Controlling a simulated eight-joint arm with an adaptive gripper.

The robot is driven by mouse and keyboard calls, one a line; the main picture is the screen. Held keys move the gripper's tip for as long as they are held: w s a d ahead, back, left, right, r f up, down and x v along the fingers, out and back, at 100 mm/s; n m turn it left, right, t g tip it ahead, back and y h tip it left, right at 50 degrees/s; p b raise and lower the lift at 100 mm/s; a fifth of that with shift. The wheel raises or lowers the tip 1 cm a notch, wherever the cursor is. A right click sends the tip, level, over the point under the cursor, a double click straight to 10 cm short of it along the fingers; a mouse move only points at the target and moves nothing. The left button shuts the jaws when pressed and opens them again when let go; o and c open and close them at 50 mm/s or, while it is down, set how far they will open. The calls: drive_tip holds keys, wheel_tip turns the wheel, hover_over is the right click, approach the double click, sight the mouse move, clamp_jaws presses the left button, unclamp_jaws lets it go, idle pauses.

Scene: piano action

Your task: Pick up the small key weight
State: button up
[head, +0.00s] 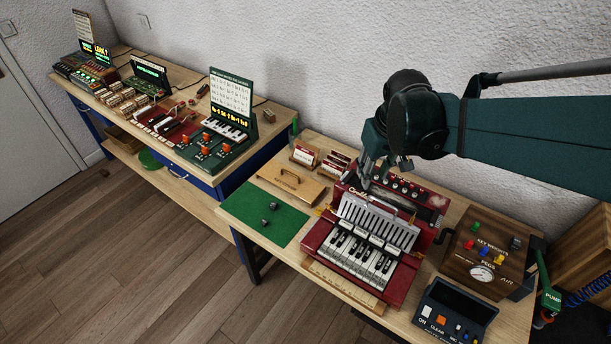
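Two small dark grey pieces lie apart on the green mat (239,206): a nearer one (265,221) and a farther one (273,206). They look like weights, but at this size I cannot tell which is the small key weight. My gripper (384,178) points down over the back of the red keyboard unit (313,237), well to the right of the mat. Its fingers are small and dark here, so I cannot tell whether they are open or shut. I see nothing clearly held.
A wooden case with a handle (291,181) and card holders (304,156) stand behind the mat. A wooden box with a gauge (462,262) and a dark button console (436,318) stand at the right. Another bench (180,170) with several devices is at the left.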

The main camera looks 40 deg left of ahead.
drive_tip(key=s+a+f+n+g+b, duration=0.1)
drive_tip(key=s+a+f+n, duration=0.1)
drive_tip(key=a+f, duration=0.55)
drive_tip(key=s+a+f+n+b, duration=0.15)
drive_tip(key=a+f, duration=0.25)
drive_tip(key=a, duration=0.6)
drive_tip(key=n+g+h+b, duration=0.1)
drive_tip(key=n+h, duration=0.1)
drive_tip(key=n, duration=0.1)
hover_over(265, 222)
wheel_tip(265, 222, down, 13)
drive_tip(key=shift+r, duration=0.1)
drive_tip(key=shift+d+f, duration=0.1)
drive_tip(key=shift+f, duration=1.25)
drive_tip(key=shift+f+b, duration=0.7)
drive_tip(key=shift+f, duration=1.9)
clamp_jaws()
